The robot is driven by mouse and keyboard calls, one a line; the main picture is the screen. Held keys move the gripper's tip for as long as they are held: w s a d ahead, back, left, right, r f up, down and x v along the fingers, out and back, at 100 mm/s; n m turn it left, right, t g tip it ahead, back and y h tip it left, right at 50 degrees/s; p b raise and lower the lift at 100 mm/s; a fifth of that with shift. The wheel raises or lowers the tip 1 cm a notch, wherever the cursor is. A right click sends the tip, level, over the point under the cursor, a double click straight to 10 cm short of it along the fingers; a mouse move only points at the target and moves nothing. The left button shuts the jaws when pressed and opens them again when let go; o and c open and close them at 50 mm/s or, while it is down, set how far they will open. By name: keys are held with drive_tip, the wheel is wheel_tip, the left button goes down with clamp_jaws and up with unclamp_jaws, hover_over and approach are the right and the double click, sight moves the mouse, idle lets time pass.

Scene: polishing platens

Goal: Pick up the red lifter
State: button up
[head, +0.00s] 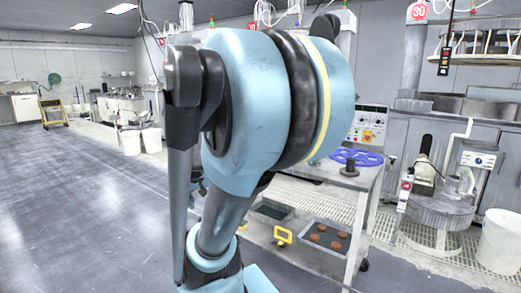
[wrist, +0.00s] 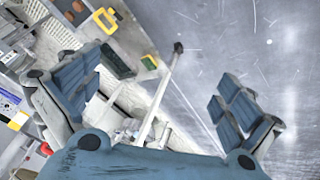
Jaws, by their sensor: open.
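I cannot make out a red lifter for certain in either view. My gripper (wrist: 158,78) is open in the wrist view, its two blue-grey padded fingers wide apart with nothing held between them. It hangs tilted above the grey floor, with a table leg and lower shelf area in view beyond it. In the head view my arm fills the middle and hides part of the table (head: 350,185). On that table a blue multi-hole ring (head: 356,157) lies beside a black knobbed piece (head: 349,169). A small red-orange spot (wrist: 46,149) shows at the wrist view's left, too small to identify.
A grey tray (head: 325,256) with several reddish-brown discs sits on the table's lower shelf, near a yellow handle (head: 283,235). A control panel (head: 368,125) stands behind the table. A white bucket (head: 500,243) is at right. Open floor (head: 80,200) lies to the left.

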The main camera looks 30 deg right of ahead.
drive_tip(key=w+d+r+m+t+h, duration=0.1)
drive_tip(key=w+d+r+m+h, duration=0.25)
drive_tip(key=w+d, duration=0.55)
drive_tip(key=w+d+r+m+t+h, duration=0.1)
drive_tip(key=w+d+r+m+h, duration=0.3)
drive_tip(key=w+d, duration=0.45)
drive_tip(key=w+d+r+m+t+h, duration=0.1)
drive_tip(key=w+d+r+m+h, duration=0.15)
drive_tip(key=w+d+h, duration=0.45)
drive_tip(key=w+d, duration=0.2)
drive_tip(key=d, duration=0.4)
drive_tip(key=w+d+y, duration=0.1)
drive_tip(key=w+d, duration=0.2)
drive_tip(key=d, duration=0.3)
drive_tip(key=w+d+r+y, duration=0.1)
drive_tip(key=w+d, duration=0.2)
drive_tip(key=d, duration=0.3)
drive_tip(key=shift+w+d+n+t, duration=0.1)
drive_tip(key=shift+w+n+t, duration=0.1)
drive_tip(key=shift+n+t, duration=0.15)
drive_tip(key=c, duration=1.8)
